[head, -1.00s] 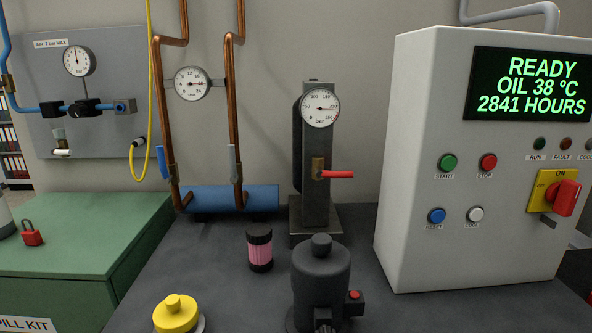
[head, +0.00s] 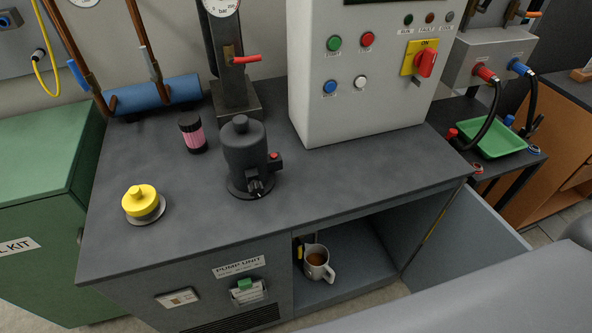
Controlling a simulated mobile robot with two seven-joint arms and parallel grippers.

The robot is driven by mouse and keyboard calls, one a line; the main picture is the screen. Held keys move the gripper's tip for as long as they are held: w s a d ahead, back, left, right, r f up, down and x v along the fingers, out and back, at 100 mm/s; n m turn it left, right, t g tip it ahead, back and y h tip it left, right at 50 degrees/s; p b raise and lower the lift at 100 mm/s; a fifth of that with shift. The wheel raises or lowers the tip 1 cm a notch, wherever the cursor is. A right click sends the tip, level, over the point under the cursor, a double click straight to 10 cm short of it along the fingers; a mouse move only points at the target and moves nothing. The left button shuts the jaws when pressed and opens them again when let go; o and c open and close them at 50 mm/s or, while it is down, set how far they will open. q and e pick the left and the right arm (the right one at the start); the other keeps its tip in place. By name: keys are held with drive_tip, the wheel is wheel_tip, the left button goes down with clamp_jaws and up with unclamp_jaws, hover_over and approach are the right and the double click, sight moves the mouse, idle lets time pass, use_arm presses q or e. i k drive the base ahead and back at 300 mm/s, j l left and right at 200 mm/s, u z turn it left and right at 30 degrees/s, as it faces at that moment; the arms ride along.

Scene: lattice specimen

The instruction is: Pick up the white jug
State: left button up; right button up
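Neither of my grippers is in view.
The dark bench top (head: 180,215) holds a yellow-capped fitting (head: 141,202), a black pump (head: 245,155), a pink-banded cylinder (head: 193,136) and a white control cabinet (head: 355,100). The compartment's door (head: 470,240) stands open. A green tray (head: 493,138) lies at right.

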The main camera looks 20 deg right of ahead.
sight(316, 257)
drive_tip(key=k+j+z, duration=0.2)
drive_tip(key=z, duration=0.25)
drive_tip(key=k+j+z, duration=0.25)
drive_tip(key=z, duration=0.2)
